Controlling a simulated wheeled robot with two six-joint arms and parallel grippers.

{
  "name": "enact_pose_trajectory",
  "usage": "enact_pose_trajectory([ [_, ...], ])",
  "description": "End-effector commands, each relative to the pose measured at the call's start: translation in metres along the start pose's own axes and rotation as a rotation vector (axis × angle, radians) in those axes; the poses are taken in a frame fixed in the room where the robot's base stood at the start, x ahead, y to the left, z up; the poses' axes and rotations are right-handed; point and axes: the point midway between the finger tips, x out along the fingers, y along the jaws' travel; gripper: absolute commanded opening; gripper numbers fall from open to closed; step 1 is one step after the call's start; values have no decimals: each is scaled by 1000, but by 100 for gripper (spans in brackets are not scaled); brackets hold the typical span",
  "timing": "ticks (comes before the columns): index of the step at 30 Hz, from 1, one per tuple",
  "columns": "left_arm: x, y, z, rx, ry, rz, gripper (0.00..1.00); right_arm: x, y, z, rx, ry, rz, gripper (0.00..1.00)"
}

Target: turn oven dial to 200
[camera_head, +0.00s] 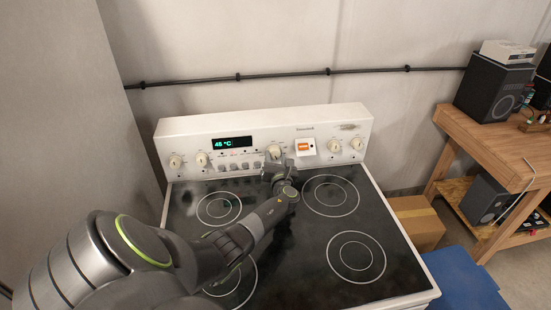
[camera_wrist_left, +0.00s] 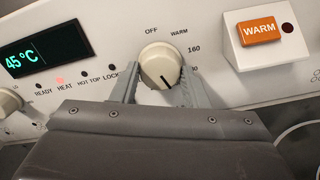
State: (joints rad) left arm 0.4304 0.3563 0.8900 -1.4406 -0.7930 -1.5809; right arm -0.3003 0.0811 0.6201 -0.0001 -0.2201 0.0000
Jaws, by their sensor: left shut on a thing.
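The oven dial (camera_head: 273,151) is a cream knob on the back panel of the white stove, right of the display. In the left wrist view the dial (camera_wrist_left: 160,63) has a dark pointer line aimed down and slightly right. Its scale reads OFF, WARM, 160 and another number partly hidden by a finger; 200 is not readable. My left gripper (camera_head: 276,166) is shut on the dial, with one finger on each side in the left wrist view (camera_wrist_left: 159,72). The display (camera_head: 231,142) reads 45 °C. My right gripper is not in view.
An orange WARM switch (camera_wrist_left: 259,31) sits right of the dial. Other knobs (camera_head: 333,146) line the panel. The black glass cooktop (camera_head: 310,240) is clear beneath my left arm. A wooden bench (camera_head: 490,135) with speakers and a cardboard box (camera_head: 417,222) stand to the right.

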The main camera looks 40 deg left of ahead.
Motion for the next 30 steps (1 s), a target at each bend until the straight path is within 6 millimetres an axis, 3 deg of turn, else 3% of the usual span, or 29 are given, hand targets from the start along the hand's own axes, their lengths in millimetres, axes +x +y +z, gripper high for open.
enact_pose_trajectory([
  [9,-1,-1,-3,1,5,-1,18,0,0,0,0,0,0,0],
  [10,-1,-1,-3,1,5,-1,43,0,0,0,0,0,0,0],
  [15,-1,0,-2,0,3,-1,63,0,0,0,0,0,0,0],
  [25,-3,0,0,-2,1,-1,63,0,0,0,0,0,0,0],
  [30,-18,-1,-1,-3,2,-3,63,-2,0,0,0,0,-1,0],
])
